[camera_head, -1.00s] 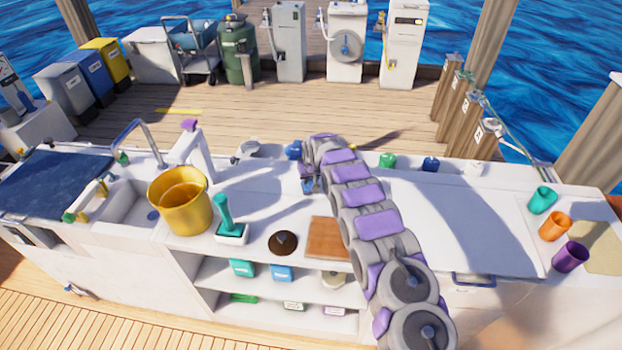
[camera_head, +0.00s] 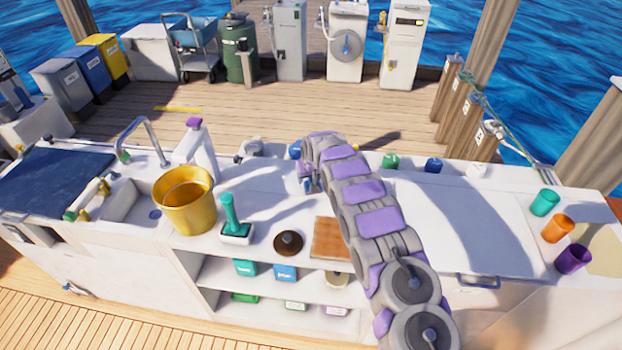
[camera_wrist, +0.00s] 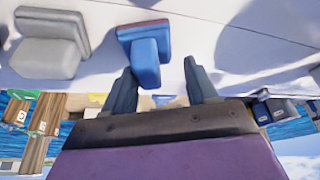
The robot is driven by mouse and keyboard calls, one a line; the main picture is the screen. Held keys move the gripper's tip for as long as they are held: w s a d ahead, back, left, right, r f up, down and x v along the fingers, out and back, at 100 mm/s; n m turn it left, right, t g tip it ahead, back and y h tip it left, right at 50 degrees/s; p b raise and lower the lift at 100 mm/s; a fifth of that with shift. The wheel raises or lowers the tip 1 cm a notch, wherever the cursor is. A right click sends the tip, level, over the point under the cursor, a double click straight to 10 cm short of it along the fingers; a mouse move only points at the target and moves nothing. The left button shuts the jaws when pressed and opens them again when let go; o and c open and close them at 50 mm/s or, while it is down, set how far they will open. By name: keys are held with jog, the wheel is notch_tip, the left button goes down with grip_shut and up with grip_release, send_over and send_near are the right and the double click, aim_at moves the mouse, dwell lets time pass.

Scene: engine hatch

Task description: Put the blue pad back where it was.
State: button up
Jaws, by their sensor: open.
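A blue block-shaped thing (camera_wrist: 146,52), which looks like the blue pad, stands on the white surface in the wrist view. It has a flat back part and a smaller block in front. My gripper (camera_wrist: 162,86) is open, its two dark fingers apart, with the blue thing just beyond the fingertips and nothing visibly held. In the head view my gripper (camera_head: 307,185) hangs low over the white counter (camera_head: 265,190), partly hidden by my arm. A small blue thing (camera_head: 295,150) shows at the counter's back edge; I cannot tell if it is the same one.
A grey block (camera_wrist: 48,42) stands beside the blue thing. The counter holds a yellow bucket (camera_head: 185,205), a teal-handled brush (camera_head: 232,222), a dark round lid (camera_head: 288,243) and a brown board (camera_head: 330,238).

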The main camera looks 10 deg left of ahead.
jog(key=shift+p+v, duration=1.05)
jog(key=shift+v, duration=4.35)
jog(key=s+d+r+m+g+h, duration=0.1)
jog(key=s+d+r+m, duration=0.1)
jog(key=s+d+r, duration=0.7)
jog(key=s+d+r+m+g+h, duration=0.1)
jog(key=s+d+r, duration=0.7)
jog(key=s, duration=0.4)
jog(key=s+d+g, duration=0.2)
jog(key=s, duration=1.6)
jog(key=s+d+r+m+g, duration=0.1)
jog(key=s+d, duration=0.1)
jog(key=s, duration=1.7)
jog(key=shift+s+d+g, duration=0.2)
jog(key=shift+d+g, duration=0.2)
